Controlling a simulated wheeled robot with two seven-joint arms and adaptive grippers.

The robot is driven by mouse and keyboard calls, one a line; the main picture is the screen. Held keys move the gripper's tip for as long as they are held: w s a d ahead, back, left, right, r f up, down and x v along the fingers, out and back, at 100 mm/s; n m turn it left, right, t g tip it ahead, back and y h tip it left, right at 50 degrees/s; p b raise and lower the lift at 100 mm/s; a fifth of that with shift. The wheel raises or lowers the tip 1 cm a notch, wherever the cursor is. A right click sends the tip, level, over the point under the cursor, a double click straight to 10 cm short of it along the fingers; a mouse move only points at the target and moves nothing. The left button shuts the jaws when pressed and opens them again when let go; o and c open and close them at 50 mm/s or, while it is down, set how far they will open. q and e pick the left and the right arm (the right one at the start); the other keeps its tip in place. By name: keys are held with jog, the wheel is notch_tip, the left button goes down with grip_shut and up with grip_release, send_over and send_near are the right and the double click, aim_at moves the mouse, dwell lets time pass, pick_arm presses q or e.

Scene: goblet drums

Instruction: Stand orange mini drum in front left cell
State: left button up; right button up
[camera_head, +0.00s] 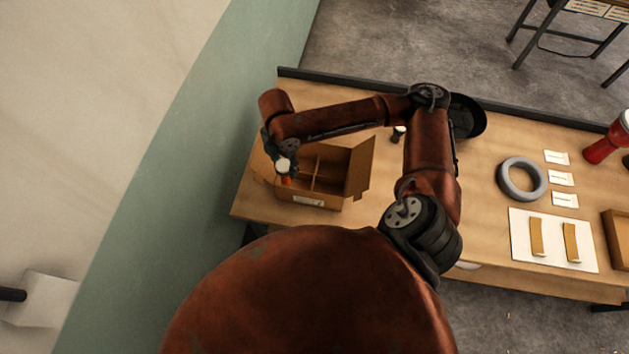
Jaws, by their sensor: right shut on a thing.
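The orange mini drum (287,181) shows as a small orange patch below a white round part, over the front left of the divided cardboard box (357,172). My right gripper (284,172) is shut on the drum and points down at the box's left side. The gripper and wrist hide much of the drum and the left cells. I cannot tell how deep the drum sits in the front left cell or whether it touches the bottom. My left gripper is not in view.
The box has open flaps at its sides. A small dark and white item (398,134) stands behind my forearm. To the right are a grey ring (507,184), white cards (562,178), a white sheet (522,250) with two tan strips, a red drum (602,149) and a wooden tray (611,235).

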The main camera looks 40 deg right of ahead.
jog(key=n, duration=0.3)
jog(key=shift+w+d+f, duration=0.1)
jog(key=shift+d+f, duration=0.15)
jog(key=shift+f, duration=0.05)
jog(key=n, duration=0.3)
jog(key=shift+d+f+p, duration=0.25)
jog(key=shift+p, duration=0.05)
jog(key=shift+w+d+f+n, duration=0.1)
jog(key=shift+d+f+n, duration=0.1)
jog(key=shift+n, duration=0.6)
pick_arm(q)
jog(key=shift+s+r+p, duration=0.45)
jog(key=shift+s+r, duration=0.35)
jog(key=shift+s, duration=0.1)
pick_arm(e)
jog(key=f+n, duration=0.3)
jog(key=f, duration=0.1)
jog(key=d+f+n, duration=0.1)
jog(key=f+n, duration=0.2)
jog(key=f, duration=0.1)
jog(key=f+n, duration=0.3)
jog(key=f, duration=0.1)
jog(key=shift+w+d, duration=0.15)
jog(key=shift+d, duration=0.25)
jog(key=o, duration=1.2)
jog(key=shift+f, duration=0.1)
jog(key=shift+c, duration=0.2)
